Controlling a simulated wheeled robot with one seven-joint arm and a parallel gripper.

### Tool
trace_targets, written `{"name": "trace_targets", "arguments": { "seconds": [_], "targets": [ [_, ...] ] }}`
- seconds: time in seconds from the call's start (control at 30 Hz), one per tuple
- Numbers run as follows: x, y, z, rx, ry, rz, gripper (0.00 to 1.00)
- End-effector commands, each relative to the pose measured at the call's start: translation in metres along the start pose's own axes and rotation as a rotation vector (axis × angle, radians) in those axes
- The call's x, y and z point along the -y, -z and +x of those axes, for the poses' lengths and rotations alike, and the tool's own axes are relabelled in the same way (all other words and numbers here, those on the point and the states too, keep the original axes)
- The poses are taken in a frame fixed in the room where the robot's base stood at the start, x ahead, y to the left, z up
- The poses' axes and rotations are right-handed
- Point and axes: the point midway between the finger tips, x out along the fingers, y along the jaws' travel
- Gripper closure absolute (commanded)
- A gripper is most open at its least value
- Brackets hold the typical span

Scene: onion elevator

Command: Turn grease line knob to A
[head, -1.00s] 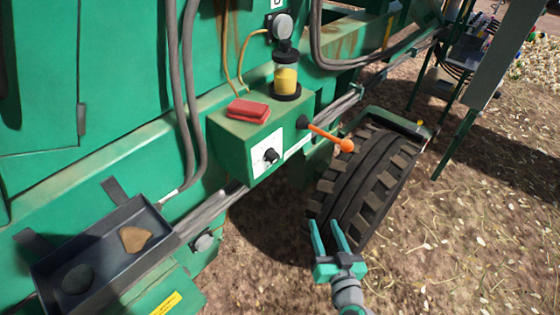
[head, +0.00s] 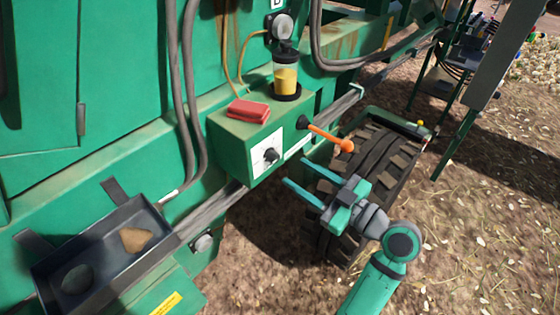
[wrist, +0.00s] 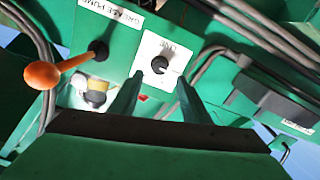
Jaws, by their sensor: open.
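The grease line knob (head: 271,155) is a small black knob on a white plate on the front of a green box. It also shows in the wrist view (wrist: 159,65), on its white plate marked "LINE", just beyond and between my fingertips. My gripper (head: 295,171) is open and empty, its two green fingers pointing at the box from the lower right, apart from the knob. In the wrist view my gripper (wrist: 157,85) shows both fingers spread below the knob. Which letter the knob points to is too small to read.
An orange-tipped lever (head: 345,146) sticks out right of the knob, near my upper finger. A red block (head: 248,110) and a yellow grease reservoir (head: 286,80) stand on the box. A dark tray (head: 104,255) with stones is at lower left. A tyre (head: 365,180) is behind my gripper.

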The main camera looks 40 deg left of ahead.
Motion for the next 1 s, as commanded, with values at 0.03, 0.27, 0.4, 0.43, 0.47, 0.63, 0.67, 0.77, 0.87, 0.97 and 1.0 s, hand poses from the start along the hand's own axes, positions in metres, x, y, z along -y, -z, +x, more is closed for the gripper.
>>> {"name": "trace_targets", "arguments": {
  "seconds": [0.03,0.27,0.4,0.43,0.47,0.63,0.67,0.77,0.87,0.97,1.0],
  "targets": [
    [0.001,0.000,0.010,-0.001,0.004,0.000,0.57],
    [0.001,0.000,0.049,0.000,0.002,0.001,0.57],
    [0.000,0.000,0.065,0.000,0.002,0.001,0.57],
    [0.000,0.000,0.067,0.000,0.001,0.001,0.57],
    [0.000,0.000,0.069,0.000,0.000,0.001,0.57],
    [0.000,0.000,0.074,0.001,-0.002,0.001,0.57],
    [0.000,0.000,0.074,0.001,-0.002,0.001,0.57],
    [0.000,0.000,0.074,0.001,-0.002,0.001,0.57],
    [0.000,0.000,0.074,0.001,-0.002,0.001,0.59],
    [0.000,0.000,0.074,0.001,-0.002,0.001,0.83],
    [0.000,0.000,0.074,0.001,-0.002,0.001,0.93]
  ]
}}
